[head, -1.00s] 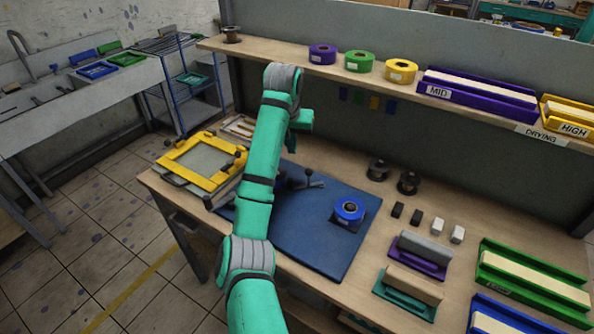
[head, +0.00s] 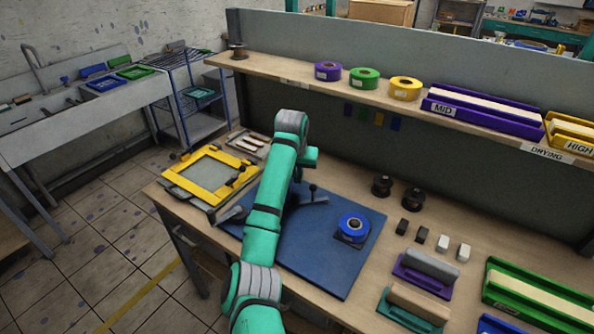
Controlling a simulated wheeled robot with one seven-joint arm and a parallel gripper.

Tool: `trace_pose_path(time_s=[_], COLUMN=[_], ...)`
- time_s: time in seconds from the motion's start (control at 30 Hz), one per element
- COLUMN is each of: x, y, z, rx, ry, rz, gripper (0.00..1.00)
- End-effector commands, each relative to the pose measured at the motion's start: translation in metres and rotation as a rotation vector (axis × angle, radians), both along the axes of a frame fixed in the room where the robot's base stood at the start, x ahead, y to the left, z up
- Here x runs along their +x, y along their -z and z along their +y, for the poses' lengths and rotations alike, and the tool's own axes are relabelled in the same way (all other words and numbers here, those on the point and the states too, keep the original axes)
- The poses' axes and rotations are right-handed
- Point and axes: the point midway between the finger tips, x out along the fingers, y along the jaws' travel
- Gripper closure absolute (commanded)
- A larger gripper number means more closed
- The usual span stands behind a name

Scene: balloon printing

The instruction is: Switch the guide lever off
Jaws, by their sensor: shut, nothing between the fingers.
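A small upright lever with a black knob (head: 313,188) stands on a dark grey fixture on the blue mat (head: 330,265); my arm hides part of this fixture. A grey bar (head: 232,214) shows left of my arm, by the mat's edge. I cannot tell for sure which part is the guide lever, or its setting. My gripper (head: 297,174) shows only as a dark part below my green wrist, over the back of the mat and left of the knob. It is shut and empty; its fingertips are mostly hidden by my arm.
A yellow frame (head: 181,189) with black knobs lies left of my arm. A blue tape roll (head: 353,228) sits on the mat's right side. Black spools (head: 413,198), small blocks and coloured trays stand further right. A shelf (head: 290,77) with tape rolls runs above the table's back.

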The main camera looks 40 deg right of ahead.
Motion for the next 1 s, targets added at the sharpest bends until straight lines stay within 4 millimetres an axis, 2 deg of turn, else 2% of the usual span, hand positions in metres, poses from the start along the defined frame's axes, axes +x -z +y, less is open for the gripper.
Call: trace_pose_path(time_s=[0.07,0.5,1.0], x=[0.002,-0.023,-0.026], y=[0.011,0.008,0.008], z=[-0.002,0.024,0.026], rx=[0.001,-0.001,0.000], ry=[-0.001,0.000,0.000], rz=[0.002,0.000,0.000], gripper=[1.00,1.00,1.00])
